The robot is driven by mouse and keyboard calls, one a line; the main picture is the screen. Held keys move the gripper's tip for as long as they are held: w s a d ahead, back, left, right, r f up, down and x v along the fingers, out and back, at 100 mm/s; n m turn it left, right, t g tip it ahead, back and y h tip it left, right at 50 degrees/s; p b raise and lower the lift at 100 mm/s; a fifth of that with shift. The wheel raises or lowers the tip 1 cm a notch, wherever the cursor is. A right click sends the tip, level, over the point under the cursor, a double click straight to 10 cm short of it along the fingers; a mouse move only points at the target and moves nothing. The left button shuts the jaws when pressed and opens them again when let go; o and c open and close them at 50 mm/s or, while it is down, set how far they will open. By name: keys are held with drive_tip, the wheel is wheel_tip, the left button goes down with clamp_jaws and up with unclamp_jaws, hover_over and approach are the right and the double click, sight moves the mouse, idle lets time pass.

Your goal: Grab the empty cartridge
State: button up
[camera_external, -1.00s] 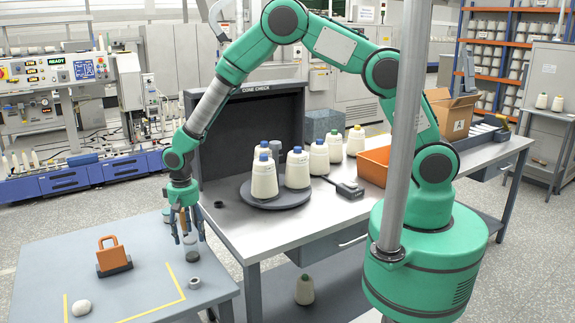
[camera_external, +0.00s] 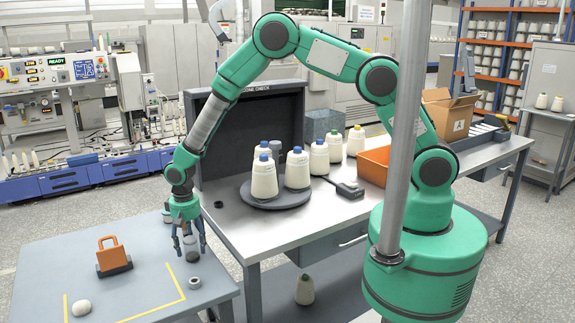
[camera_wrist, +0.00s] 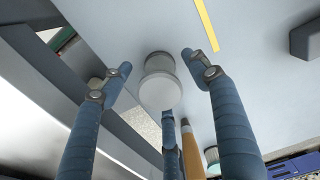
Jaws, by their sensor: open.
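My gripper (camera_external: 189,250) points down over the blue-grey table, with its fingers spread. In the wrist view the open fingers (camera_wrist: 155,85) stand around a small pale round piece (camera_wrist: 160,92) with a flat white top. A greyer rounded form (camera_wrist: 158,62) shows directly behind it; I cannot tell if it is a separate piece. In the external view a small dark-grey round piece (camera_external: 192,257) sits at the fingertips, and a light-grey ring-shaped piece (camera_external: 194,283) stands in front of it. I cannot tell which is the empty cartridge. No finger visibly grips anything.
An orange padlock-shaped block (camera_external: 112,253) and a white lump (camera_external: 81,308) stand left on the table (camera_external: 50,262). Yellow tape (camera_external: 174,279) marks an area. Cones on a dark turntable (camera_external: 268,201) stand on the bench right.

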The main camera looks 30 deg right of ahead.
drive_tip(key=c, duration=1.3)
drive_tip(key=shift+o, duration=0.2)
drive_tip(key=shift+r, duration=0.1)
wheel_tip(320, 180, up, 10)
drive_tip(key=shift+f+p, duration=0.1)
drive_tip(key=shift+p, duration=0.6)
